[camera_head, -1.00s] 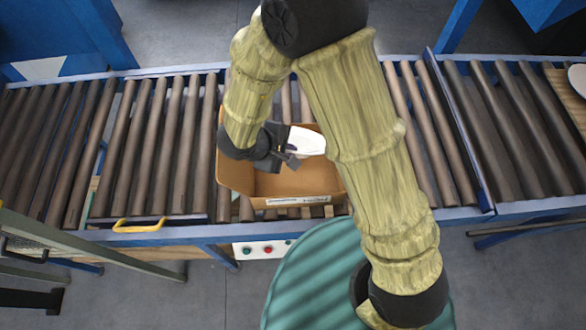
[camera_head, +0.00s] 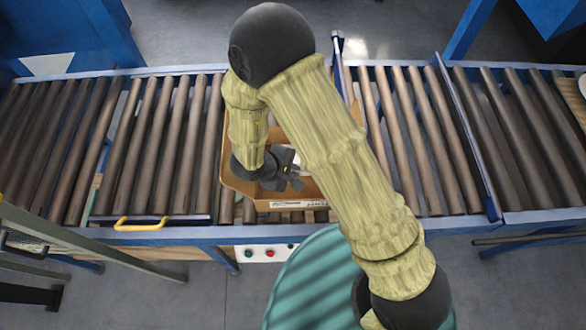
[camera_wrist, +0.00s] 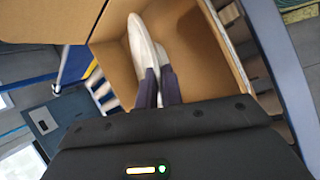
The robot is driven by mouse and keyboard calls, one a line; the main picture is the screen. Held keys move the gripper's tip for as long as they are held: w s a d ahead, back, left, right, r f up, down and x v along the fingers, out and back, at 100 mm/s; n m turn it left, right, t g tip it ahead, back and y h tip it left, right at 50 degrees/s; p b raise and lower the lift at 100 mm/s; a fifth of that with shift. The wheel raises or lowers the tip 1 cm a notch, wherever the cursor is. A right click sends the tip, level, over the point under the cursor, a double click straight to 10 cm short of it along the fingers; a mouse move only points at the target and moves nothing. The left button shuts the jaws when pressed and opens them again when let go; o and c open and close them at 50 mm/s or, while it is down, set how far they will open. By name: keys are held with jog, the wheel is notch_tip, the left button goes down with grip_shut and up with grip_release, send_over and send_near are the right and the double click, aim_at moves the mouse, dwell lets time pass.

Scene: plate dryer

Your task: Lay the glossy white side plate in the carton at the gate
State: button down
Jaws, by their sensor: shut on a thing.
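The white side plate (camera_wrist: 138,42) is clamped between my gripper's fingertips (camera_wrist: 158,78) in the wrist view, seen almost edge-on and tilted. It is over or inside the brown carton (camera_wrist: 205,60); I cannot tell whether it touches the bottom. In the head view my gripper (camera_head: 291,172) is within the carton's outline, and only a sliver of white shows beside it. The open carton (camera_head: 290,204) stands on the rollers, its labelled wall towards me, partly hidden by my arm. A blue upright bar (camera_head: 338,46), possibly the gate, shows just right of the carton.
A blue divider (camera_head: 464,132) crosses the conveyor at the right. A white round thing (camera_head: 582,87) lies on a wooden board at the right edge. A yellow handle (camera_head: 140,223) is at the front left. Bare rollers (camera_head: 150,150) lie left of the carton.

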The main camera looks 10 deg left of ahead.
jog(key=shift+s, duration=0.1)
jog(key=shift+f, duration=0.45)
jog(key=shift+f, duration=0.15)
jog(key=c, duration=1.6)
grip_release()
jog(key=shift+o, duration=0.2)
jog(key=shift+r, duration=0.6)
jog(key=p+v, duration=0.1)
jog(key=v, duration=1.1)
